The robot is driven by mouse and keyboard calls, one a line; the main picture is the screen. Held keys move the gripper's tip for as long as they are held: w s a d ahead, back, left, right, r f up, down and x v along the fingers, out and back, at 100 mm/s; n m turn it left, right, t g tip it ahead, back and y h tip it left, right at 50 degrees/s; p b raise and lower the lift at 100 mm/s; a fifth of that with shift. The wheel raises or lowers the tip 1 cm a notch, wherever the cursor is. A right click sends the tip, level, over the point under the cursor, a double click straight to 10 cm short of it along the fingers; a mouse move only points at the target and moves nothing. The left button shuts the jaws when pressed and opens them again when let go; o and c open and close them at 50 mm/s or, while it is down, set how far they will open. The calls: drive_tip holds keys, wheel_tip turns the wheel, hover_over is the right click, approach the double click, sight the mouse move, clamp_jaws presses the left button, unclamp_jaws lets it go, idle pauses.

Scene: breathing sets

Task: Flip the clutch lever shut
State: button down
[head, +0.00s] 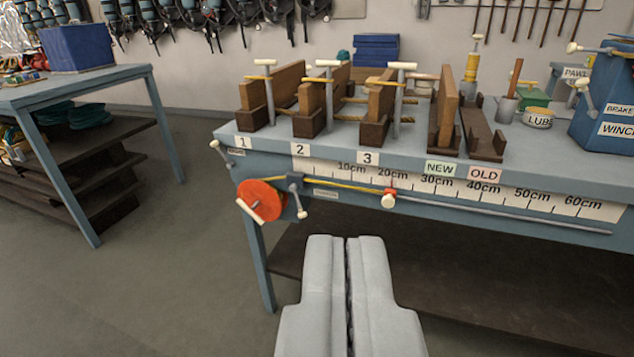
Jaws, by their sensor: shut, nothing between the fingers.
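My gripper (345,242) is shut and empty in the lower middle, in front of the bench and below its front edge, apart from everything. No readable label says clutch, so I cannot tell for sure which lever it is. A grey lever with a pale knob (298,200) sits beside the red reel (262,202) on the bench front, its knob end pointing down. A small unreadable label is next to it. Another short lever with a pale knob (220,150) sticks out at the bench's left corner, tilted up to the left.
The blue bench (400,150) carries wooden clamps numbered 1 to 3, NEW and OLD slots, a lube tin (538,118) and a blue winch box (605,110).

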drive_tip(key=w+f+m, duration=0.3)
drive_tip(key=w+f, duration=0.1)
drive_tip(key=w, duration=1.1)
drive_tip(key=m+g+y, duration=0.5)
drive_tip(key=m+y, duration=0.1)
hover_over(301, 217)
drive_tip(key=s+d, duration=0.4)
drive_tip(key=s, duration=0.3)
drive_tip(key=s+d, duration=0.3)
drive_tip(key=s, duration=0.5)
wheel_tip(301, 217, down, 32)
drive_tip(key=x, duration=1.4)
drive_tip(key=shift+w+d+r, duration=0.25)
drive_tip(key=shift+w+d, duration=0.1)
drive_tip(key=shift+w+a+f, duration=0.35)
drive_tip(key=shift+a+f, duration=0.05)
drive_tip(key=shift+a, duration=0.2)
drive_tip(key=shift+w+a+r, duration=0.1)
drive_tip(key=shift+r, duration=0.05)
